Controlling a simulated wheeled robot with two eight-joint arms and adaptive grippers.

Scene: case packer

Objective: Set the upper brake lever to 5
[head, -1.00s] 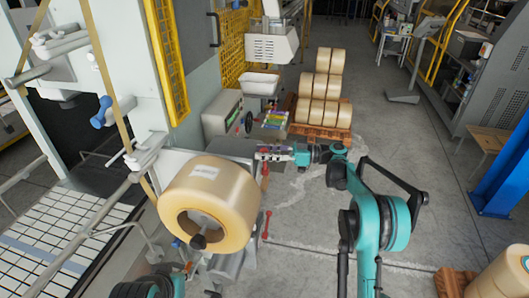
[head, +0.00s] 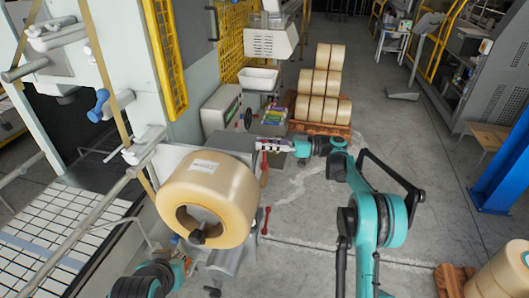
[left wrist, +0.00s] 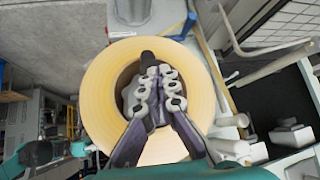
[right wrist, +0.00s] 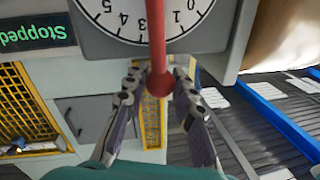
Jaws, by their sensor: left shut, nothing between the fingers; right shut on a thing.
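The upper brake lever is a red rod with a ball end (right wrist: 158,60), standing in front of a white numbered dial (right wrist: 110,20) in the right wrist view. The dial looks upside down; the rod crosses it between the 3 and the 1, hiding the mark between. My right gripper (right wrist: 158,80) is shut on the lever near its ball end. In the head view my right gripper (head: 262,146) is beside the machine, behind the big tape roll (head: 232,190). My left gripper (left wrist: 158,75) is shut and empty, in front of the roll (left wrist: 100,75) in the left wrist view.
A lower red lever (head: 266,220) stands below, right of the roll. A green display (right wrist: 38,33) reads "Stopped". Stacked tape rolls (head: 322,85) stand on a pallet behind. The floor right of the machine is open.

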